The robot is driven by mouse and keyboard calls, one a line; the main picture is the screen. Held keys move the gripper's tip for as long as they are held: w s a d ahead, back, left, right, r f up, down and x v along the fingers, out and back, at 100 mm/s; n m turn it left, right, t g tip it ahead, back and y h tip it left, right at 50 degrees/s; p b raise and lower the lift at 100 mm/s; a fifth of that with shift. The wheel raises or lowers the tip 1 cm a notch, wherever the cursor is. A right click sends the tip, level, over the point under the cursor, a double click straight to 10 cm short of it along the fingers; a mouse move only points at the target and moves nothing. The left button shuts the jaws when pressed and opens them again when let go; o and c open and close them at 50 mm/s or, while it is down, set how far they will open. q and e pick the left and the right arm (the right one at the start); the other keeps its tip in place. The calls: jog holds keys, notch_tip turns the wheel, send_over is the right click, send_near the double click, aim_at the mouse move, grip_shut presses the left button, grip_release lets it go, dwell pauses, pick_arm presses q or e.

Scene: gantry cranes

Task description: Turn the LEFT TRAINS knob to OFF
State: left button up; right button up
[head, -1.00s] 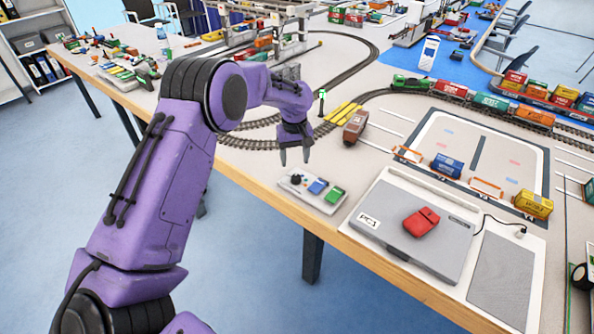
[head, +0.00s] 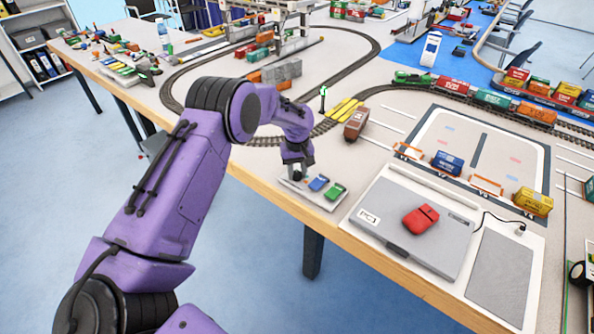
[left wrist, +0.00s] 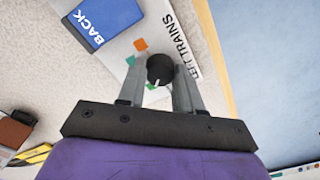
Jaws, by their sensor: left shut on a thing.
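The LEFT TRAINS knob (left wrist: 160,69) is black and round with a white pointer mark, on a pale control panel (left wrist: 120,50). The pointer faces the lower side of the picture, close to a green mark. An orange and a teal mark lie left of the knob. My left gripper (left wrist: 160,74) is shut on the knob, one finger on each side. In the head view the left gripper (head: 297,174) points down at the left end of the panel (head: 328,203), hiding most of the knob. My right gripper is not in view.
A blue BACK button (head: 318,183) and a green button (head: 335,191) sit right of the knob. A grey PC1 box (head: 385,230) with a red mouse-like object (head: 421,219) is farther right. A brown wagon (head: 356,123) and tracks lie behind. The table's front edge is close.

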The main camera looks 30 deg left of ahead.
pick_arm(q)
jog(key=shift+r+n+p, duration=0.15)
jog(key=shift+n+p, duration=0.25)
jog(key=shift+p, duration=0.1)
jog(key=shift+n+p, duration=0.85)
jog(key=shift+n, duration=0.15)
jog(key=shift+n+p, duration=0.5)
jog(key=shift+n, duration=0.6)
jog(key=shift+n+p, duration=0.35)
jog(key=shift+n, duration=1.15)
jog(key=o, duration=1)
jog(key=shift+o, duration=0.2)
